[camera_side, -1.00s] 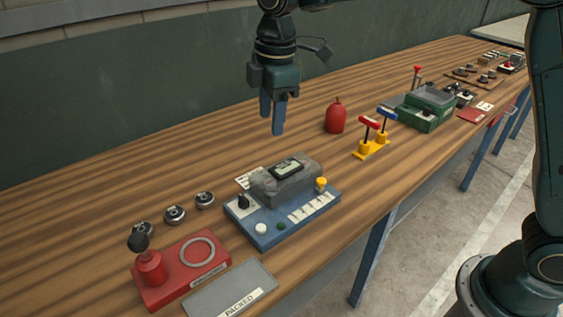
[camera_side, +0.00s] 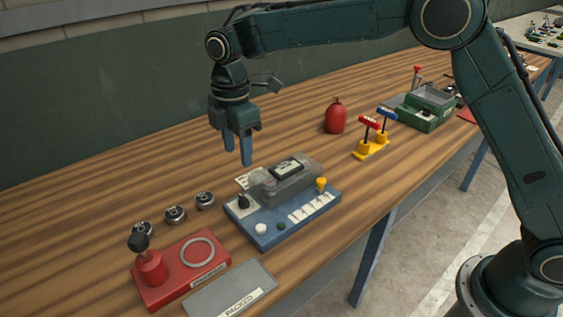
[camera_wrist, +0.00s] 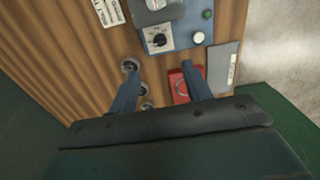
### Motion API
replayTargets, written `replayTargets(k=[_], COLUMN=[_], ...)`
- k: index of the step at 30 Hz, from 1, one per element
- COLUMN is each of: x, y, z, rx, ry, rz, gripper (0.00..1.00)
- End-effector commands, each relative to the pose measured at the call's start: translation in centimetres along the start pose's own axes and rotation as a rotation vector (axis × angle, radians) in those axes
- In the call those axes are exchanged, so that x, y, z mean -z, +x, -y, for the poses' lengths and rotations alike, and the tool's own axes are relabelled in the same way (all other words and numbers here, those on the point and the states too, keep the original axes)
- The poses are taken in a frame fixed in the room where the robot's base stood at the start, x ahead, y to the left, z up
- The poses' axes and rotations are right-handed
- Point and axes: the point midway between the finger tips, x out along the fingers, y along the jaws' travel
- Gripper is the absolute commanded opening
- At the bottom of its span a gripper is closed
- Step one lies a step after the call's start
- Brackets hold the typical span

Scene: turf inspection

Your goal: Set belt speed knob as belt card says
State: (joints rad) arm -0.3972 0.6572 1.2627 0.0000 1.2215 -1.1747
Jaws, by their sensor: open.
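The belt speed knob (camera_side: 243,202) is a small black knob on a white dial plate at the left end of a blue control panel (camera_side: 262,238). In the wrist view the knob (camera_wrist: 159,40) shows with marks around it; I cannot read its setting surely. A white card (camera_side: 243,180) lies behind the panel, partly hidden; in the wrist view the card (camera_wrist: 108,12) shows print too small to read. My gripper (camera_side: 237,158) is open and empty, pointing down above and behind the knob, apart from it. Its fingers also show in the wrist view (camera_wrist: 160,85).
The panel also carries a grey clear-topped box (camera_side: 270,186), a white button (camera_side: 261,228), a green button and a yellow knob (camera_side: 321,184). A red stand (camera_side: 185,270), a grey plate (camera_side: 232,290) and round metal pieces (camera_side: 175,215) are near. A red bottle-like object (camera_side: 335,117) stands behind.

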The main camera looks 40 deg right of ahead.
Motion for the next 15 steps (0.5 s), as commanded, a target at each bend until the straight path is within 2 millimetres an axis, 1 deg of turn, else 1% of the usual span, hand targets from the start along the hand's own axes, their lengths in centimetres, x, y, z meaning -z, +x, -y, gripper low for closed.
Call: replayTargets(k=[5,15], x=[-0.1,-0.1], y=[2.1,7.3], z=[0.1,0.1], rx=[0.003,0.004], ry=[0.001,0.001], rz=[0.001,0.002], gripper=[0.49,0.49])
